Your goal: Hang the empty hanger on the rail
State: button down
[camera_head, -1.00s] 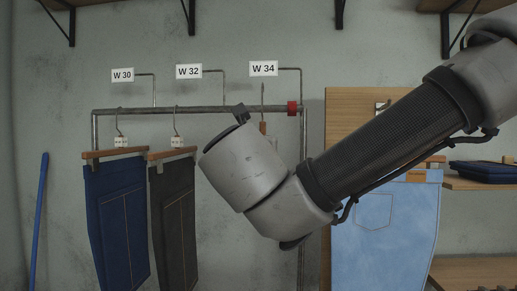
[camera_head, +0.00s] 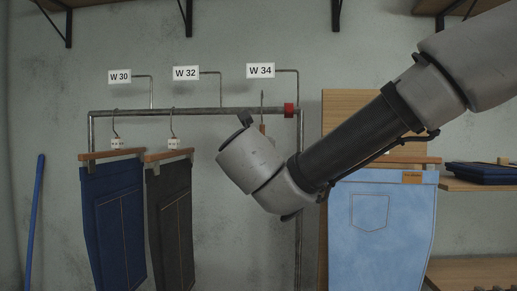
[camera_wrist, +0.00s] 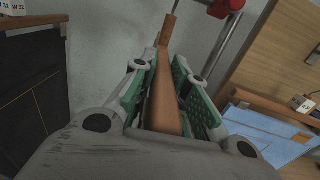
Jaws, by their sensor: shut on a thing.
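The empty wooden hanger (camera_wrist: 166,98) lies lengthwise between the green-padded fingers of my gripper (camera_wrist: 160,80), which is shut on it. In the head view the hanger's thin hook (camera_head: 262,98) and a bit of its wood (camera_head: 263,128) show behind my wrist. The hook tip stands slightly above the line of the metal rail (camera_head: 210,111), under the W 34 sign (camera_head: 260,71) and left of the red collar (camera_head: 289,111). I cannot tell whether the hook is over the rail or in front of it. My fingers are hidden in the head view.
Dark blue trousers (camera_head: 112,210) and dark grey trousers (camera_head: 170,220) hang on the rail at left. Light blue jeans (camera_head: 375,235) hang by the wooden board (camera_head: 345,110) at right. The rail between the grey trousers and red collar looks free.

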jog(key=shift+w+d, duration=0.15)
jog(key=shift+w, duration=2.55)
jog(key=shift+f, duration=1.7)
jog(key=c, duration=1.3)
grip_release()
jog(key=shift+s, duration=0.15)
